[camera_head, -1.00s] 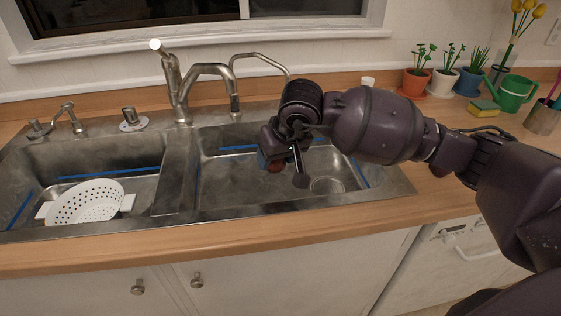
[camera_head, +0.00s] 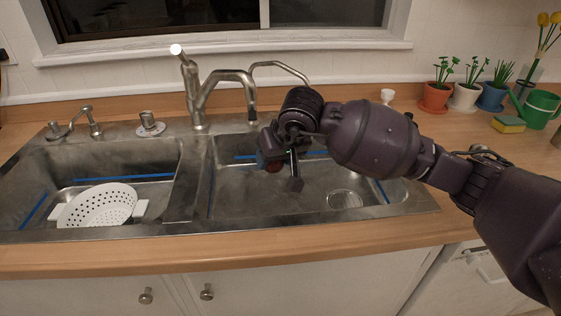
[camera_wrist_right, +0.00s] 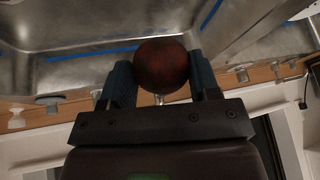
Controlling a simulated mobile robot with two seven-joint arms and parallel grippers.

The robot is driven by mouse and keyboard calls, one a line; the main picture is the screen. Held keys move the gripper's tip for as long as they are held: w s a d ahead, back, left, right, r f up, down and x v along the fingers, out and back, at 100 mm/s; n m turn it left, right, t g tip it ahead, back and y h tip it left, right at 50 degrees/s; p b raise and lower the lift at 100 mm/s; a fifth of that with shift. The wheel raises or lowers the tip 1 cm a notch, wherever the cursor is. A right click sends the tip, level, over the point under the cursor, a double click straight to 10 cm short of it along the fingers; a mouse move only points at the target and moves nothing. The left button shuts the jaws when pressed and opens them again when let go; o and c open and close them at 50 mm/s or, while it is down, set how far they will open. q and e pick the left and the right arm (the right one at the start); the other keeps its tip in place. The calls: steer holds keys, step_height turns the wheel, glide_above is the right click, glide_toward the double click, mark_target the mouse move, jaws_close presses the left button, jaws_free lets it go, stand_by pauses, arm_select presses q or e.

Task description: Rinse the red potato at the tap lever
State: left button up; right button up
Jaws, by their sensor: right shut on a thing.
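The red potato (camera_wrist_right: 162,66) is held between the two blue finger pads of my right gripper (camera_wrist_right: 163,82) in the right wrist view. The tap lever (camera_head: 184,60) rises at upper left with a pale tip. I see no water running. My left gripper is not in view.
A white colander (camera_head: 103,204) lies tilted in the left basin. A thinner curved faucet (camera_head: 280,66) stands behind the gripper. Potted plants (camera_head: 438,90), a sponge (camera_head: 508,124) and a green watering can (camera_head: 541,108) stand on the right counter. The front counter strip is clear.

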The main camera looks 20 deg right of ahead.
steer(key=shift+w+a+f+b, duration=0.2)
steer(key=shift+w+f+b, duration=0.05)
steer(key=shift+w, duration=0.45)
steer(key=shift+w+a+f+b, duration=0.2)
steer(key=shift+w+b, duration=0.05)
steer(key=shift+w, duration=0.4)
steer(key=shift+w+a+f+b, duration=0.15)
steer(key=shift+w+b, duration=0.1)
steer(key=shift+w, duration=0.3)
steer(key=shift+w+a+f+b, duration=0.1)
steer(key=shift+w+b, duration=0.15)
steer(key=shift+w, duration=0.25)
steer(key=shift+w+a+f+b, duration=0.15)
steer(key=shift+w+b, duration=0.1)
steer(key=shift+w, duration=0.3)
arm_select(q)
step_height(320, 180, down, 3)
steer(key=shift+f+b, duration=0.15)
steer(key=shift+b, duration=0.45)
arm_select(e)
steer(key=w, duration=0.2)
steer(key=shift+w+a+f, duration=0.1)
steer(key=shift+w+a, duration=0.25)
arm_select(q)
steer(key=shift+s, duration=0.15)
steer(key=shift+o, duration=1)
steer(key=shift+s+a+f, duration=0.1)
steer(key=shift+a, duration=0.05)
